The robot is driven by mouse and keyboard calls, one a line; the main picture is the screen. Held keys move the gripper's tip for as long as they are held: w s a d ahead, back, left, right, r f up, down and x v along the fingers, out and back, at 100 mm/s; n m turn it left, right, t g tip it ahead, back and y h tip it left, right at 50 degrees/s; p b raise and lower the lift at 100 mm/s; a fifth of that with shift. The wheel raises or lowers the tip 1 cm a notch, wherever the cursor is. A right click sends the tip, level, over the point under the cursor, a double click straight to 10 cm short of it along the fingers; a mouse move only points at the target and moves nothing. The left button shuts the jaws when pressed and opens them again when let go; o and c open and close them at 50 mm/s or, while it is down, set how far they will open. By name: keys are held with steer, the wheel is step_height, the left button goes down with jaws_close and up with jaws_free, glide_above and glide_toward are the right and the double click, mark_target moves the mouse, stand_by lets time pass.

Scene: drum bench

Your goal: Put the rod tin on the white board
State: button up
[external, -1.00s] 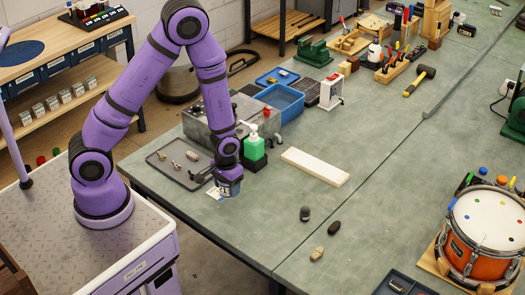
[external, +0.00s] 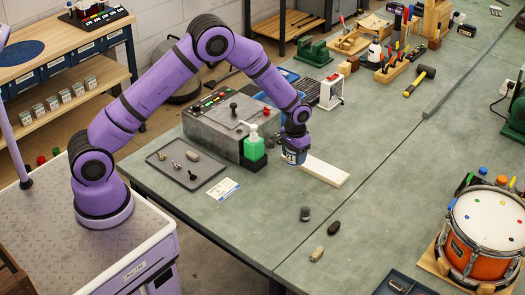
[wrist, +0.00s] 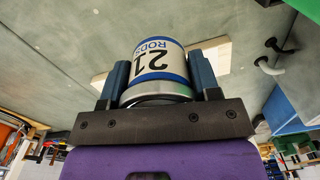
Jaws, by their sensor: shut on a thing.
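The rod tin (wrist: 155,65) is white and blue, marked "21 RODS", and sits between my fingers in the wrist view. In the external view the tin (external: 292,156) is in my gripper (external: 295,149), near the left end of the white board (external: 327,172). My gripper (wrist: 160,80) is shut on the tin. In the wrist view the white board (wrist: 216,56) shows behind the tin on both sides. The tin looks held above the bench, over or close to the board's left end; the exact gap is hidden.
A green bottle (external: 254,147) stands just left of my gripper, by a grey control box (external: 215,125). A dark tray (external: 186,166) with small parts and a card (external: 223,189) lie further left. Several small dark and tan pieces lie in front; bench right of the board is clear.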

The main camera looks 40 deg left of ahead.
glide_above(315, 165)
steer(key=shift+a+f, duration=0.1)
steer(key=shift+f, duration=0.3)
steer(key=shift+w+f, duration=0.1)
steer(key=shift+w, duration=0.05)
steer(key=shift+f, duration=1.65)
steer(key=shift+f, duration=0.1)
steer(key=o, duration=1)
